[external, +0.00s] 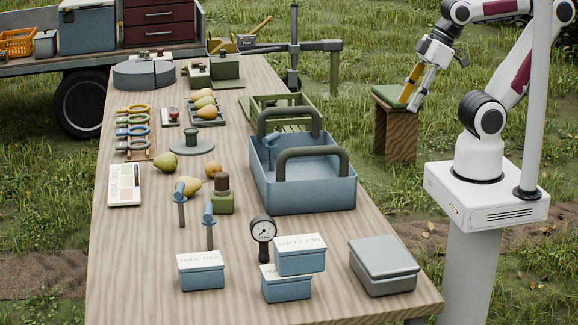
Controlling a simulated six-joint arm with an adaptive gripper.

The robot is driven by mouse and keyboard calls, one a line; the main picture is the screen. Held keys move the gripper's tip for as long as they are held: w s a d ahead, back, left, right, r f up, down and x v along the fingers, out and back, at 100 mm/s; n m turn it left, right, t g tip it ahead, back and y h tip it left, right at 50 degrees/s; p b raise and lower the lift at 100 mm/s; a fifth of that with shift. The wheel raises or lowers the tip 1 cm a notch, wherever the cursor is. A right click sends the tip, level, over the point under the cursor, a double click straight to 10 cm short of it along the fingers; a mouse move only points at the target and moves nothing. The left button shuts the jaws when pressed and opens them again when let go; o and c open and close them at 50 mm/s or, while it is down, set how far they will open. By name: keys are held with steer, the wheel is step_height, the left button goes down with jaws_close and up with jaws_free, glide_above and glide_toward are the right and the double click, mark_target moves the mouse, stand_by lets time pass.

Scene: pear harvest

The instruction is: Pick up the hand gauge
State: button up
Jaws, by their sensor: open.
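A round dial gauge (263,229) with a white face and dark rim stands near the front middle of the table. Several coloured rings with handles (138,131) sit on a rack at the left; I cannot tell whether the task's name means the dial or one of these. My gripper (408,98) is open, pointing down beyond the table's right edge, over a stool. It is well apart from the dial and the rings, and no object clearly shows between its fingers.
Two stacked blue tins (300,261), a lettered tin (201,278) and a grey lidded box (384,273) surround the dial. A blue tote (318,193) with tall dark handles stands behind. A green-topped stool (397,133) is below my gripper. The front-left tabletop is clear.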

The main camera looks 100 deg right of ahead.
steer(key=shift+c, duration=0.4)
steer(key=w+a+f+t+y, duration=0.15)
steer(key=w+a, duration=0.25)
steer(key=w, duration=0.4)
steer(key=w+a+f+t, duration=0.15)
steer(key=w+a, duration=0.25)
steer(key=w, duration=0.5)
steer(key=w+a+f+t+y, duration=0.1)
steer(key=w+a+f, duration=0.25)
steer(key=w, duration=0.45)
steer(key=w+a+f+t+h, duration=0.1)
steer(key=w+a+f, duration=0.3)
steer(key=w+f, duration=0.25)
steer(key=t+h, duration=0.2)
glide_toward(264, 240)
steer(key=w+d+r, duration=0.1)
steer(key=d, duration=0.1)
steer(key=shift+w+a+f+m+t+h, duration=0.25)
steer(key=shift+f+m+t, duration=0.15)
steer(key=shift+f+t, duration=0.15)
steer(key=shift+x, duration=1.25)
